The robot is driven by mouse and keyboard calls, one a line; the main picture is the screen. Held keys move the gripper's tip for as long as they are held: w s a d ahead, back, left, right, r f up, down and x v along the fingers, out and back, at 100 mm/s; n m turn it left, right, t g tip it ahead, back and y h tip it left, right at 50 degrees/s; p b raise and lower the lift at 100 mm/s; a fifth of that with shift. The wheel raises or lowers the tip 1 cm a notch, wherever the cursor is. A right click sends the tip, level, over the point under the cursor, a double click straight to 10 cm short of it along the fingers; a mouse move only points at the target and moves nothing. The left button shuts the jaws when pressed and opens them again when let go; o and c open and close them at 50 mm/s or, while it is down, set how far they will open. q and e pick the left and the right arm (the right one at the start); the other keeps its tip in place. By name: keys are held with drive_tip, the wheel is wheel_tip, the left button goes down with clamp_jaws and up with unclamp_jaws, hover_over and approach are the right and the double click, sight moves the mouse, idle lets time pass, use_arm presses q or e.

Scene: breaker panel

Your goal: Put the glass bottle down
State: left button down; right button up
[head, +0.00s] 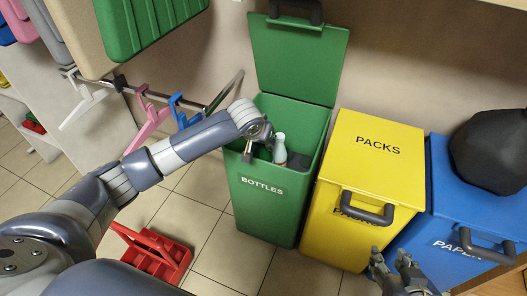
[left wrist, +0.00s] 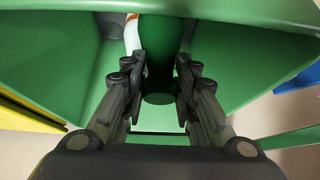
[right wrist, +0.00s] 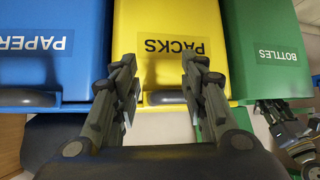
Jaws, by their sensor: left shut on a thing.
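A dark green glass bottle (left wrist: 160,60) stands out between the fingers of my left gripper (left wrist: 160,75) in the left wrist view; they are shut on it. In the head view my left gripper (head: 257,147) is over the open mouth of the green BOTTLES bin (head: 262,205), at its front part; the held bottle is hard to make out there. My right gripper (head: 400,272) is open and empty in front of the bins, and its spread fingers show in the right wrist view (right wrist: 155,80).
A white bottle (head: 280,150) is inside the green bin, whose lid (head: 298,60) is raised. The yellow PACKS bin (head: 375,150) and blue PAPER bin (head: 470,205) are closed; a black bag (head: 490,150) lies on the blue one. A red crate (head: 155,258) is on the floor.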

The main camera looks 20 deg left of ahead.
sight(263, 149)
use_arm(q)
wheel_tip(263, 149, down, 4)
drive_tip(key=shift+b, duration=0.75)
drive_tip(key=shift+f, duration=0.15)
use_arm(e)
drive_tip(key=w+a+r+t+y, duration=0.1)
drive_tip(key=w+a+r+t, duration=0.1)
drive_tip(key=w+r+t, duration=0.2)
wheel_tip(263, 149, up, 2)
drive_tip(key=shift+w+a+r, duration=0.15)
drive_tip(key=shift+w+r, duration=0.05)
drive_tip(key=shift+w, duration=0.25)
use_arm(q)
drive_tip(key=c, duration=1.5)
unclamp_jaws()
drive_tip(key=shift+f, duration=0.15)
drive_tip(key=shift+c, duration=0.2)
drive_tip(key=o, duration=0.3)
use_arm(e)
drive_tip(key=shift+f, duration=0.15)
